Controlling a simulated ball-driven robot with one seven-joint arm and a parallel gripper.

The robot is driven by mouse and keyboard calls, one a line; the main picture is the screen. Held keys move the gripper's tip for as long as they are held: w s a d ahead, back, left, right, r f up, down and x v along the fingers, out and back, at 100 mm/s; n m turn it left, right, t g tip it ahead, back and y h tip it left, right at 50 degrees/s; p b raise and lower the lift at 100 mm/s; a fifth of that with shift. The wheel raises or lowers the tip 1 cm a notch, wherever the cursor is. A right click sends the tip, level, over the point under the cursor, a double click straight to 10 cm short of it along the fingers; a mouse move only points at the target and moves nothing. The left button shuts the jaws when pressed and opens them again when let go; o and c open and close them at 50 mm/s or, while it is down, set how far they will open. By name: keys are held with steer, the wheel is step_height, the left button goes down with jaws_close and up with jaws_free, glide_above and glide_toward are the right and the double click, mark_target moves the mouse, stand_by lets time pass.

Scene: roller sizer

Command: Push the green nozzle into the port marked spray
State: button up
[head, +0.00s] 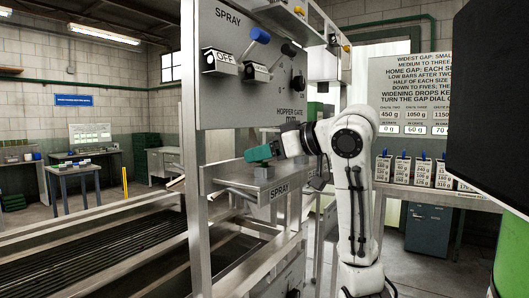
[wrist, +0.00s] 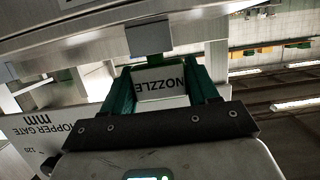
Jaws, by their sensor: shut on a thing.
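My gripper (head: 268,151) reaches left from my white arm to just above a metal ledge beside the machine panel. In the wrist view my gripper (wrist: 160,90) has its two fingers closed on the nozzle (wrist: 165,84), whose white face reads NOZZLE, upside down. A green part of it shows beyond the label. A grey block (wrist: 150,37) lies just past the nozzle's far end; whether they touch I cannot tell. The port opening is not clearly visible.
The upright panel (head: 240,100) above has a blue-knobbed lever (head: 259,36), a black-knobbed lever and an OFF plate. A metal post (head: 190,120) stands left of the ledge. Labelled weights (head: 420,172) stand on a shelf at right. Rollers (head: 100,260) lie lower left.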

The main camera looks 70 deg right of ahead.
steer(key=shift+f, duration=0.45)
steer(key=o, duration=1.1)
steer(key=b+v, duration=0.1)
steer(key=v, duration=1)
steer(key=shift+a, duration=0.1)
steer(key=shift+f, duration=0.1)
